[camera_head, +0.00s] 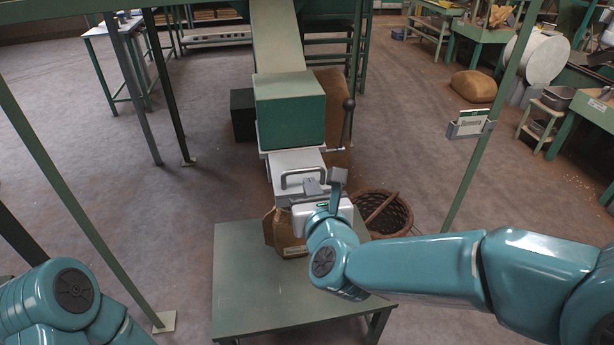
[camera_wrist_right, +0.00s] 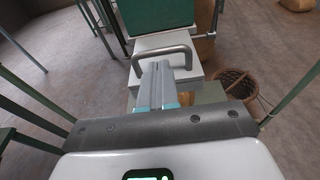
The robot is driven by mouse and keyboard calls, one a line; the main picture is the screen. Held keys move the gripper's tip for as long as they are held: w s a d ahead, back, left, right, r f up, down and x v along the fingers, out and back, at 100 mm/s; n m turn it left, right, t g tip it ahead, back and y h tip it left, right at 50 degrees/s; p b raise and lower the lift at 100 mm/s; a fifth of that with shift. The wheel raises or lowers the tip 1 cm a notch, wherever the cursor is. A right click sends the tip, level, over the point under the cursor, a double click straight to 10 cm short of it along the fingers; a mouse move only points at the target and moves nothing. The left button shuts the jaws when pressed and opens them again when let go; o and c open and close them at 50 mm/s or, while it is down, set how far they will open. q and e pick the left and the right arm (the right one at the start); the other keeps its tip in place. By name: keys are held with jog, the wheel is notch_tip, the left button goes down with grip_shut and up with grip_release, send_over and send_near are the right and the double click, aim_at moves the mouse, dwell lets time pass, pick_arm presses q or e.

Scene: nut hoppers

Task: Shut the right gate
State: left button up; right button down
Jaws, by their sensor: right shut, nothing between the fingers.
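The gate is a pale grey plate (camera_head: 285,162) with a bar handle (camera_head: 299,174), sticking out toward me from under a green hopper box (camera_head: 290,112). The handle also shows in the right wrist view (camera_wrist_right: 160,51). My right gripper (camera_head: 314,187) is at the near side of the handle. In the right wrist view its two fingers (camera_wrist_right: 157,66) are shut with nothing between them, their tips just at or below the handle bar; I cannot tell whether they touch it. My left arm shows at the lower left, its gripper out of view.
A brown sack (camera_head: 284,235) stands on the green-grey table (camera_head: 255,290) below the gate, partly hidden by my right gripper. A wicker basket (camera_head: 390,216) is on the floor to the right. A lever (camera_head: 346,125) rises beside the hopper box. Green posts (camera_head: 468,175) flank the place.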

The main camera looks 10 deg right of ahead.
aim_at(304, 172)
jog(key=shift+p+x, duration=0.3)
jog(key=shift+x, duration=1.65)
pick_arm(q)
jog(key=shift+r, duration=0.45)
jog(key=shift+f, duration=0.1)
